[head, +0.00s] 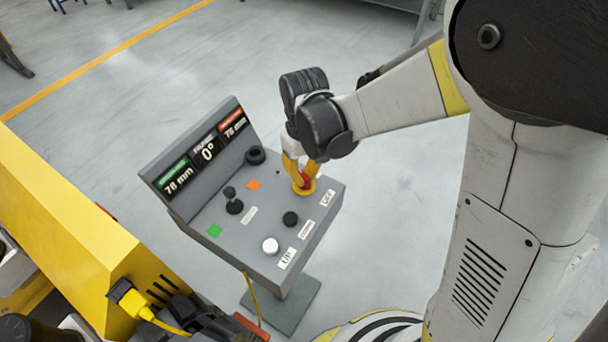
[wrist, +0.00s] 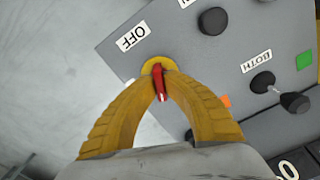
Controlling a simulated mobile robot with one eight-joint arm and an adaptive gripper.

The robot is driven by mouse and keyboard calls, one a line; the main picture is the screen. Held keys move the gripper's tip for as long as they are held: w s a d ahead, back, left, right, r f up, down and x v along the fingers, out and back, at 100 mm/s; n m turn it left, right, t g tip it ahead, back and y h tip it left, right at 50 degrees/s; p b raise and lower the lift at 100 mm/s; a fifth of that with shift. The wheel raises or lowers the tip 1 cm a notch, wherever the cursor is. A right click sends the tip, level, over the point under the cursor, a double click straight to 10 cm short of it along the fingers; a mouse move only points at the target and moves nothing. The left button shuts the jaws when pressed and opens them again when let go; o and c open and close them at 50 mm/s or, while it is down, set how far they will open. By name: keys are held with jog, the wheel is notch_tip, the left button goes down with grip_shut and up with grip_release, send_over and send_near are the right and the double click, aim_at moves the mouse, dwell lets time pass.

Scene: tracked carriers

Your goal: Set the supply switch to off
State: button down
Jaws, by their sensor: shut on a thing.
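The supply switch is a red handle on a round yellow base at the console's right corner, beside a white OFF label (wrist: 131,36). The red handle (wrist: 160,82) shows in the wrist view between my yellow fingertips; in the head view a bit of the switch (head: 306,181) shows below them. My gripper (head: 300,176) reaches down from above and is shut on the red handle. It also shows in the wrist view (wrist: 158,72). The OFF label (head: 328,198) lies to the right of the switch in the head view. The fingers partly hide the handle and base.
The grey console (head: 228,247) carries a black joystick (head: 234,203), a white button (head: 270,246), a black button (head: 290,218), a black ring-shaped knob (head: 255,155) and a display (head: 205,150). A yellow machine (head: 75,225) stands at the left. Grey floor is open beyond the console.

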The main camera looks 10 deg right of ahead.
aim_at(304, 175)
jog(key=shift+n, duration=2.2)
jog(key=c, duration=1.5)
grip_release()
notch_tip(304, 175, up, 12)
